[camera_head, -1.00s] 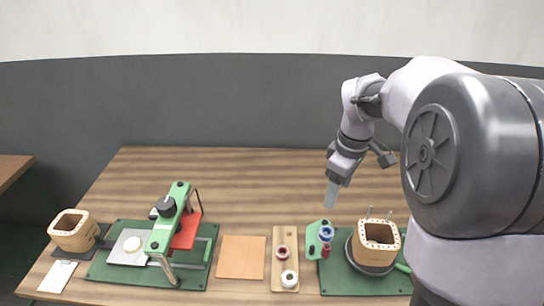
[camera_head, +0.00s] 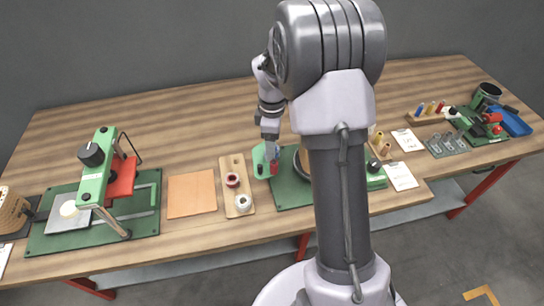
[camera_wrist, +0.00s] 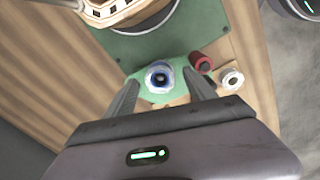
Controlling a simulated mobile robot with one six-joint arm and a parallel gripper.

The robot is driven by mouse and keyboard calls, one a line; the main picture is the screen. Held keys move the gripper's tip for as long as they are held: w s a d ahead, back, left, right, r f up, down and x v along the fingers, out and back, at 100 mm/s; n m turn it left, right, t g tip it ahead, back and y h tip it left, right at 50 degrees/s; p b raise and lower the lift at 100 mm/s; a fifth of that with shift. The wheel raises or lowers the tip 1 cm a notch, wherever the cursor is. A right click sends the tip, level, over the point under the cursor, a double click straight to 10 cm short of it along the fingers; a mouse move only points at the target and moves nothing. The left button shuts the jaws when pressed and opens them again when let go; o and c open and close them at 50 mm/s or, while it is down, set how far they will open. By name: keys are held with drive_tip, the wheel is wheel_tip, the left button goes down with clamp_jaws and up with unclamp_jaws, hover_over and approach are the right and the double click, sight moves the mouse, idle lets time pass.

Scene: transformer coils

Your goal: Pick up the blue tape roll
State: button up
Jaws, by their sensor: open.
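The blue tape roll (camera_wrist: 160,76) shows in the wrist view as a blue ring with a pale rim and dark centre, at a green holder (camera_wrist: 172,92). My gripper (camera_wrist: 160,82) is open, with one finger on each side of the roll in that view. I cannot tell how far above the roll the fingertips are. In the head view my gripper (camera_head: 270,148) is over the green holder (camera_head: 260,162) and hides the blue roll there.
A dark red roll (camera_wrist: 201,62) and a white roll (camera_wrist: 232,78) are close to the right finger. The head view shows a wooden tray (camera_head: 227,165) with a red and a white roll left of the holder. A green mat (camera_head: 290,190) carries a wooden coil form, mostly hidden by my arm.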

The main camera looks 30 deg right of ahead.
drive_tip(key=shift+f, duration=0.6)
drive_tip(key=shift+r, duration=0.2)
drive_tip(key=shift+c, duration=0.4)
clamp_jaws()
wheel_tip(320, 180, up, 10)
drive_tip(key=p, duration=0.4)
drive_tip(key=shift+p, duration=0.35)
